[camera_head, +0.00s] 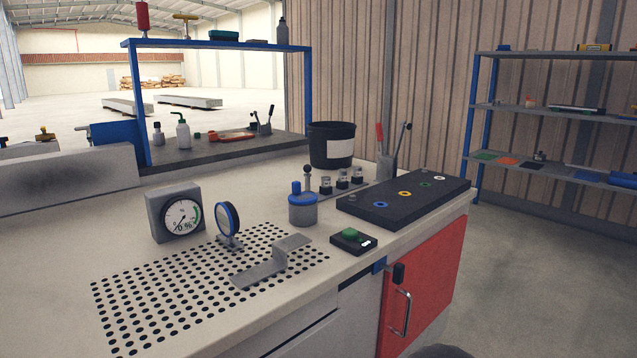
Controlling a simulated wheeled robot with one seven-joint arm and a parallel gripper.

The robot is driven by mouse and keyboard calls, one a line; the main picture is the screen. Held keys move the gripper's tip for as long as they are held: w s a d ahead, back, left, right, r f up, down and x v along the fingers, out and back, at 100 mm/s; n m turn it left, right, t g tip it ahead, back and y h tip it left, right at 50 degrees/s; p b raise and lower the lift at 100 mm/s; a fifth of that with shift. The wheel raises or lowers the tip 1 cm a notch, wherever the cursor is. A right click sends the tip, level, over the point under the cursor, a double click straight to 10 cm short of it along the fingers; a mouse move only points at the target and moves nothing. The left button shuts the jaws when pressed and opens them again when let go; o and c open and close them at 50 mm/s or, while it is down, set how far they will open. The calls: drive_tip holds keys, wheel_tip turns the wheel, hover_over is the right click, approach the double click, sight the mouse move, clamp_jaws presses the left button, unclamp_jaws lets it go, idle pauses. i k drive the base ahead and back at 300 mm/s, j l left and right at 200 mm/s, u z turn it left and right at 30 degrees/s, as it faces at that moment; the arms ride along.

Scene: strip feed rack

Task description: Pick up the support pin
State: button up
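No part is clearly marked as the support pin. Three small upright pieces with dark tops (342,180) stand in a row on a low grey strip in the middle of the bench. A slim upright piece with a dark round knob (307,172) stands at the left end of that row, partly hidden low down by a blue-lidded grey pot (303,209). I cannot tell which of these is the pin. The perforated plate (115,312) on the bench has many dark holes. My gripper is not in view.
On the bench are a dial gauge (176,215), a blue-rimmed magnifier (229,219), a bent grey bracket (262,275), a green-button box (352,241), a black board with coloured rings (380,210), a black bin (331,148) and a tool holder (386,167). The bench's left part is clear.

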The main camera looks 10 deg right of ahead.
sight(357, 170)
drive_tip(key=i+l+u, duration=0.1)
drive_tip(key=l+u, duration=0.2)
drive_tip(key=u, duration=0.2)
drive_tip(key=l+u, duration=0.3)
drive_tip(key=u, duration=0.15)
drive_tip(key=l+u, duration=0.1)
drive_tip(key=l, duration=0.4)
drive_tip(key=l+u, duration=0.15)
drive_tip(key=l, duration=0.4)
drive_tip(key=k+l+u, duration=0.1)
drive_tip(key=l, duration=0.4)
drive_tip(key=l+u, duration=0.1)
drive_tip(key=l, duration=0.4)
drive_tip(key=k+l+u, duration=0.15)
drive_tip(key=l, duration=0.4)
drive_tip(key=k+l, duration=0.1)
drive_tip(key=l, duration=0.75)
drive_tip(key=k, duration=0.05)
